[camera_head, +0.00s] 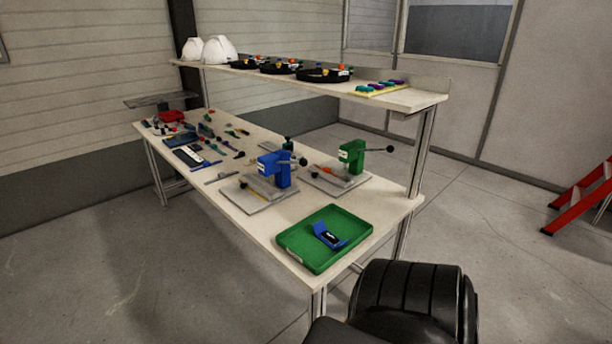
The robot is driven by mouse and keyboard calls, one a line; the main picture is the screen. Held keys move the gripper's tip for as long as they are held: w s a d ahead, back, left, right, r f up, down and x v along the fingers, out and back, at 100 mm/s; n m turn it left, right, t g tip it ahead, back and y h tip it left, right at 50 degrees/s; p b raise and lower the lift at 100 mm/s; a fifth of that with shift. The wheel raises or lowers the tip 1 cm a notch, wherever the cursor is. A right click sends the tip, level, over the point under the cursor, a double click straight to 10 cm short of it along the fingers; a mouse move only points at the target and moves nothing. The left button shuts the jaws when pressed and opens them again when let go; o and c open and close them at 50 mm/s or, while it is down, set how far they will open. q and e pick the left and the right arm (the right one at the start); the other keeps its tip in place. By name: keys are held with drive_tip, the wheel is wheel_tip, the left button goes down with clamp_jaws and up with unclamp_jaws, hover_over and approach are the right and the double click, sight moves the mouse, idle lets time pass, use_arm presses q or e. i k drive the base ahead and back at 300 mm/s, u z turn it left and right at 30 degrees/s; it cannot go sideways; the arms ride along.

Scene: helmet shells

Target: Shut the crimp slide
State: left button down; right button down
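A blue press-like device (274,170) with a dark ball-ended lever stands on a grey base plate on the workbench. A similar green device (352,156) with a dark ball-ended lever stands on its own plate to the right and farther back. I cannot tell which part is the crimp slide, or whether it is open or shut. A green tray (290,250) at the bench's near end holds a small blue and black object (328,236). Neither of my grippers shows in the head view.
The workbench (240,222) carries several small tools at its far left. A shelf (408,97) above it holds white helmet shells (219,49) and black trays (322,75). A black chair (415,300) stands at the near end. A red ladder (580,203) is at right.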

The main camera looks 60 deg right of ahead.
sight(316, 171)
drive_tip(key=z, duration=0.15)
drive_tip(key=i, duration=0.8)
drive_tip(key=z, duration=0.95)
drive_tip(key=i, duration=0.7)
drive_tip(key=z, duration=0.7)
